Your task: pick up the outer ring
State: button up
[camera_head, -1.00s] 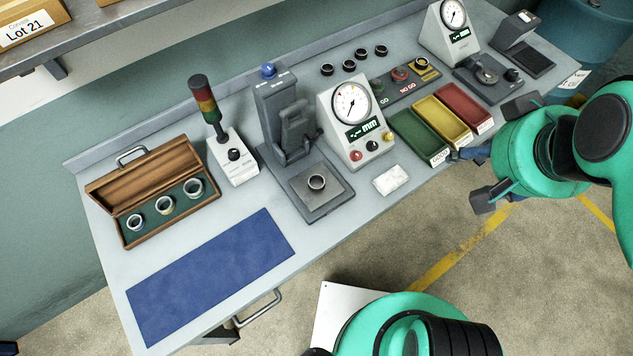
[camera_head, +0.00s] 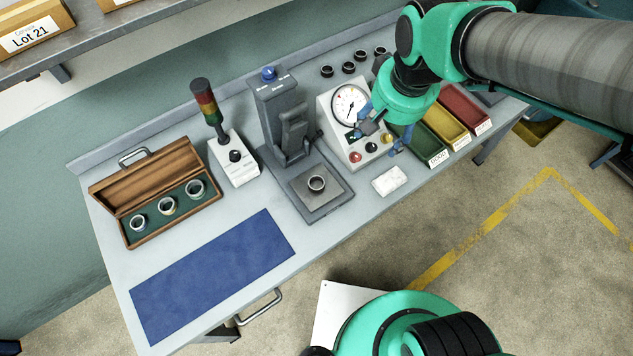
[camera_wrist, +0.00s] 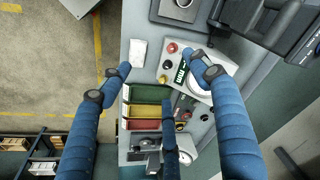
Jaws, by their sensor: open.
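Several dark rings (camera_head: 348,68) stand at the back of the bench. My gripper (camera_head: 379,138) is open and empty, above the dial gauge box and right of the plate. In the wrist view its blue fingers (camera_wrist: 160,78) are spread wide with nothing between them.
The dial gauge box (camera_head: 341,108) stands right of the plate. Green, yellow and red bins (camera_head: 461,104) are farther right. A white cloth (camera_head: 389,180) lies at the front edge. A wooden case (camera_head: 180,222) with three rings and a blue mat (camera_head: 213,276) are left. A signal lamp (camera_head: 205,101) stands behind.

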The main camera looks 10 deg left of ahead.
jog(key=a+f+n+g+p, duration=0.1)
jog(key=a+f+g, duration=0.1)
jog(key=a+f, duration=1.1)
jog(key=shift+a+h, duration=0.4)
jog(key=shift+a, duration=0.25)
jog(key=shift+f, duration=0.2)
jog(key=b, duration=0.1)
send_over(317, 186)
jog(key=shift+a+f, duration=0.1)
jog(key=shift+f, duration=4.05)
jog(key=shift+f, duration=0.1)
jog(key=shift+f+b, duration=0.55)
jog(key=shift+f, duration=1.95)
